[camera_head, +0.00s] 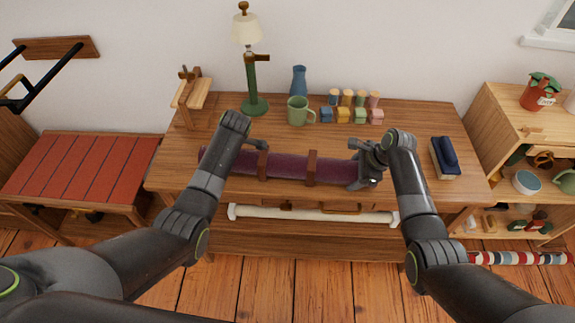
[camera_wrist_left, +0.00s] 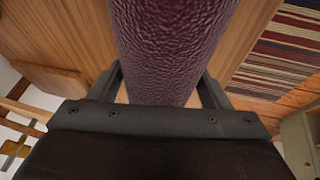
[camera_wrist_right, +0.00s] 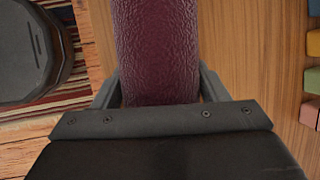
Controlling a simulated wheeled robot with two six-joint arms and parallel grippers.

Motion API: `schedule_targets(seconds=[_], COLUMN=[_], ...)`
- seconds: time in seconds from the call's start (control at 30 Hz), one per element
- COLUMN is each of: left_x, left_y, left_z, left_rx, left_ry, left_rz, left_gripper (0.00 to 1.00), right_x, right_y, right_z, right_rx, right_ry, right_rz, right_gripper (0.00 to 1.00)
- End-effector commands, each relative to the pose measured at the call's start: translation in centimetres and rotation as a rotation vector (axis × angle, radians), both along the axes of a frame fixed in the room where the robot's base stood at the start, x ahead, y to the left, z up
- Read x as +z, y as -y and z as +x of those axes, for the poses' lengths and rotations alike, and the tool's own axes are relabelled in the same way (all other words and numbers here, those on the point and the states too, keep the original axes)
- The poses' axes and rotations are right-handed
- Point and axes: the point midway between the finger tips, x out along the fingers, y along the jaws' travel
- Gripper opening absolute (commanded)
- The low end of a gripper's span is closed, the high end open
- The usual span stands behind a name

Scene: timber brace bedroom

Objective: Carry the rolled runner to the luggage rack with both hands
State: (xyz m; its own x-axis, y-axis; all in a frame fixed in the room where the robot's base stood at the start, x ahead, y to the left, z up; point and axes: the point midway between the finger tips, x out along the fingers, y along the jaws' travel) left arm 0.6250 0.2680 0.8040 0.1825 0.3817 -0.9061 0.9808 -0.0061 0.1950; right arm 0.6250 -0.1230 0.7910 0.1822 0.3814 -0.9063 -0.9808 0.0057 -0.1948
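The rolled runner (camera_head: 285,167) is a dark maroon roll with brown straps. It lies crosswise at the front of the wooden table, on or just above its top; I cannot tell which. My right gripper (camera_head: 367,167) straddles its right end, one finger on each side. My left gripper (camera_head: 255,155) is at its left part, mostly hidden by my wrist. Both wrist views show the runner (camera_wrist_left: 172,45) (camera_wrist_right: 155,45) filling the space between the fingers, which look closed against it. A low red-slatted wooden stand (camera_head: 75,170), apparently the luggage rack, is left of the table.
On the table (camera_head: 225,195) stand a green lamp (camera_head: 251,85), a green mug (camera_head: 298,112), a blue vase (camera_head: 299,80), several coloured blocks (camera_head: 343,115) and a dark blue folded item (camera_head: 445,155). A small wooden stand (camera_head: 191,93) is at the back left. Shelves (camera_head: 505,120) stand at right.

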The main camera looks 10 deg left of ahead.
Motion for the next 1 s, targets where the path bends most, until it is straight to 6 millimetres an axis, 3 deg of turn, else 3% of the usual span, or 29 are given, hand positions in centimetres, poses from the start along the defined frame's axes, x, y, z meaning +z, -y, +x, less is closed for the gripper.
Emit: schedule_targets(seconds=[0.07,0.37,0.53,1.0], left_x=[0.0,0.0,0.0,1.5], left_y=[0.0,0.0,0.0,0.0], left_z=[0.0,0.0,0.0,0.2], left_rx=[0.000,0.000,0.000,-0.001], left_ry=[0.000,0.001,0.001,0.006], left_rz=[0.000,0.000,0.000,0.001], left_gripper=[0.60,0.21,0.00,0.00], right_x=[0.0,0.0,0.1,1.5], right_y=[0.0,0.0,0.0,-0.1], right_z=[0.0,0.0,0.0,0.2], right_rx=[0.000,0.000,0.000,0.001], right_ry=[0.001,0.001,0.001,0.005], right_rz=[0.000,0.001,0.001,0.003], right_gripper=[0.40,0.01,0.00,0.00])
